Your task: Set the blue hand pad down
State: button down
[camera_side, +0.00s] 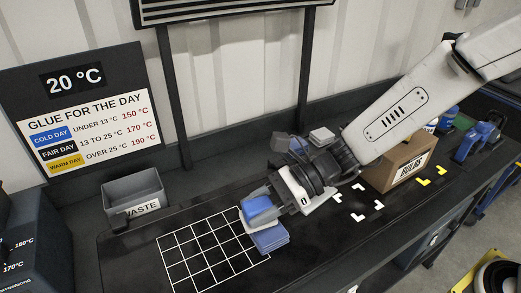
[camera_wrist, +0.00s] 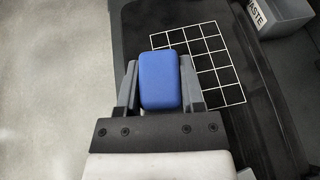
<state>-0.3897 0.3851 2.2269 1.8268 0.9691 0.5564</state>
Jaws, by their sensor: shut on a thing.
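The blue hand pad (camera_wrist: 160,80) is a rounded block held between the two grey fingers of my gripper (camera_wrist: 160,88). In the side view the pad (camera_side: 260,205) shows at the end of my gripper (camera_side: 259,213), near the right edge of the white grid. A stack of blue sheets or cloths (camera_side: 270,239) lies just below and in front of it at the grid's edge. I cannot tell whether the pad touches the stack. The wrist view does not show the stack.
The white-lined grid (camera_side: 205,251) on the dark bench is bare on its left. A grey waste bin (camera_side: 135,194) stands behind it. A cardboard box (camera_side: 398,164) and white and yellow corner marks (camera_side: 358,203) lie to the right. A glue temperature sign (camera_side: 85,110) stands at the back.

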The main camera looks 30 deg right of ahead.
jog(key=s+a+n+g, duration=0.1)
jog(key=s+a, duration=0.6)
jog(key=a, duration=0.1)
jog(key=shift+r+n+g, duration=0.15)
jog(key=shift+n+g, duration=0.15)
jog(key=shift+g, duration=0.1)
jog(key=shift+a, duration=0.1)
send_over(172, 285)
jog(key=f, duration=0.5)
jog(key=s+f, duration=0.1)
jog(key=f, duration=0.2)
jog(key=shift+d+f, duration=0.3)
jog(key=shift+d, duration=0.1)
jog(key=shift+w+a+f, duration=0.25)
jog(key=shift+w+f, duration=0.05)
jog(key=shift+f, duration=0.1)
jog(key=shift+w+a+f, duration=0.2)
jog(key=shift+f, duration=1.6)
